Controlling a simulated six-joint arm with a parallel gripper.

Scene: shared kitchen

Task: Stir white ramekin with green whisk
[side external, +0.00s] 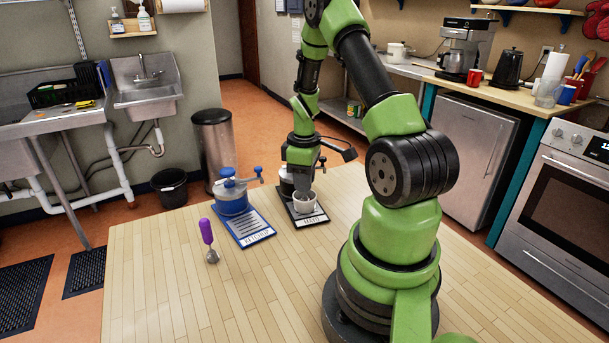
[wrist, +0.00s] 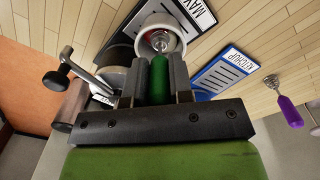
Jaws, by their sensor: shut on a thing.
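The white ramekin (side external: 305,204) sits on a black board (side external: 312,219) on the wooden table; it also shows in the wrist view (wrist: 180,50), at the top centre. My gripper (side external: 304,183) points down just over the ramekin. In the wrist view its fingers (wrist: 158,85) are shut on the green handle of the green whisk (wrist: 159,78). The whisk's wire head is seen within the ramekin's rim. Whether the wires touch the bottom cannot be told. In the side view the whisk is mostly hidden by my gripper.
A dark pot with a crank (side external: 286,182) stands close behind the ramekin on the black board. A blue cranked pot (side external: 233,197) stands on a blue board (side external: 254,231) to the left. The table's front left is clear.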

